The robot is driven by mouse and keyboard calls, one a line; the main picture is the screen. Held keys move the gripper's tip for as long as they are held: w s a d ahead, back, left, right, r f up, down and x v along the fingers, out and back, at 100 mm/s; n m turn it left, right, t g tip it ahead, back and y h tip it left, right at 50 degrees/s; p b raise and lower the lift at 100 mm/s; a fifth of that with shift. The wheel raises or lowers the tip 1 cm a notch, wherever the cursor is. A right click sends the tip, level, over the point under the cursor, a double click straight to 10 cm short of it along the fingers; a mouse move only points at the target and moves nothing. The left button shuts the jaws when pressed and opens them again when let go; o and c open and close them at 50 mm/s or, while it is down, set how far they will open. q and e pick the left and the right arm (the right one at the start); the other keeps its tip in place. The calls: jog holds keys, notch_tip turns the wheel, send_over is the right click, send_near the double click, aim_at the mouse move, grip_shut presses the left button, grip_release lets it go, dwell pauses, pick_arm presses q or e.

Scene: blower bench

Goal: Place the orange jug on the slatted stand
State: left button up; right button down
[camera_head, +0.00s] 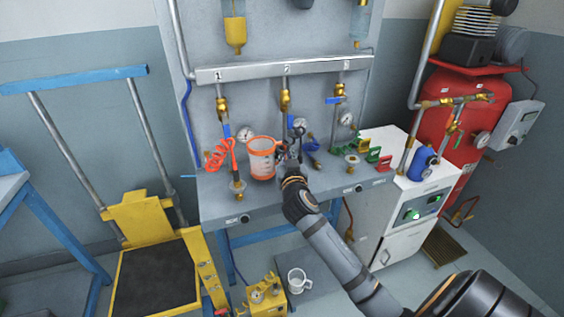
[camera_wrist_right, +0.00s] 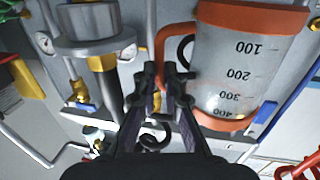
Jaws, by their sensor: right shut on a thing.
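The orange jug (camera_head: 262,162) is a clear measuring jug with orange rim, base and handle. It appears upright at the bench, left of my right gripper (camera_head: 292,170). In the right wrist view the jug (camera_wrist_right: 238,70) fills the upper right, and my right gripper (camera_wrist_right: 165,78) is shut on its orange handle. I cannot tell whether its base touches the bench top. A brown slatted piece (camera_head: 444,247) lies low on the floor at the right; I cannot tell for sure that it is the slatted stand. My left gripper is not in view.
A white cabinet (camera_head: 412,215) and red tank (camera_head: 452,105) stand right.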

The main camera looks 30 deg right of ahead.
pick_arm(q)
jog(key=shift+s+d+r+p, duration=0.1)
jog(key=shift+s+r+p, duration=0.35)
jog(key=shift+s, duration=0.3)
pick_arm(e)
notch_tip(320, 180, up, 7)
jog(key=shift+f, duration=0.1)
